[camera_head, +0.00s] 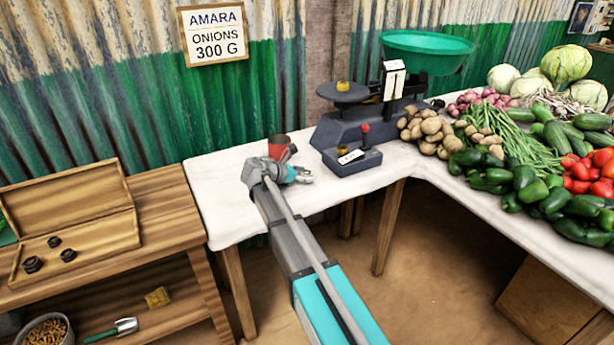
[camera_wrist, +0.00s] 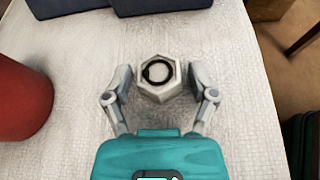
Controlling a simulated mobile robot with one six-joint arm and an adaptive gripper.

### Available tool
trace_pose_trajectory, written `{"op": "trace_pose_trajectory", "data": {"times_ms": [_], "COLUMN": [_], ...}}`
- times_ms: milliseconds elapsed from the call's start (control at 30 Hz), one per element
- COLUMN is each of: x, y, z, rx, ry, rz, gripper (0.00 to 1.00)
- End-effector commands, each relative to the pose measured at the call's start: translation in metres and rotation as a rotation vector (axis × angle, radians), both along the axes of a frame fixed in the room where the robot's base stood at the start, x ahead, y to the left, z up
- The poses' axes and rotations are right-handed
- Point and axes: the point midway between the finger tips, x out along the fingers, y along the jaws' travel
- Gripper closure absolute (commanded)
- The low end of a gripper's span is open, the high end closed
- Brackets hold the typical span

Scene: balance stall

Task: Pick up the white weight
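The white weight (camera_wrist: 146,90) is a hexagonal block with a dark ring on top. In the wrist view it sits on the white tabletop between the two fingers of my gripper (camera_wrist: 160,76). The fingers are apart, one on each side of it, with a narrow gap visible on each side. My gripper is open. In the head view my gripper (camera_head: 301,173) is low over the white table (camera_head: 225,205), in front of the scale, and I cannot clearly make out the weight there.
A red cup (camera_head: 279,146) stands close by, left of the weight in the wrist view (camera_wrist: 22,98). The dark scale (camera_head: 345,130) with a green pan (camera_head: 427,48) stands just behind. Vegetables fill the right side. A wooden box (camera_head: 100,240) with dark weights lies left.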

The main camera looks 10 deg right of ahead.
Motion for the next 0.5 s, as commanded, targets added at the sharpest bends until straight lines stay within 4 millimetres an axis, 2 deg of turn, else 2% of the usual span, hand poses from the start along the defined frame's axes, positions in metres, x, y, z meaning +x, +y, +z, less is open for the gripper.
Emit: {"op": "trace_pose_trajectory", "data": {"times_ms": [33, 300, 500], "x": [0.0, -0.0001, 0.0], "y": [0.0, -0.0001, -0.0012], "z": [0.0, 0.0, 0.0], "rx": [0.0, 0.0, 0.0], "ry": [0.0, 0.0, 0.0], "rz": [0.0, 0.0, -0.001], "gripper": [0.47, 0.98, 1.0]}}
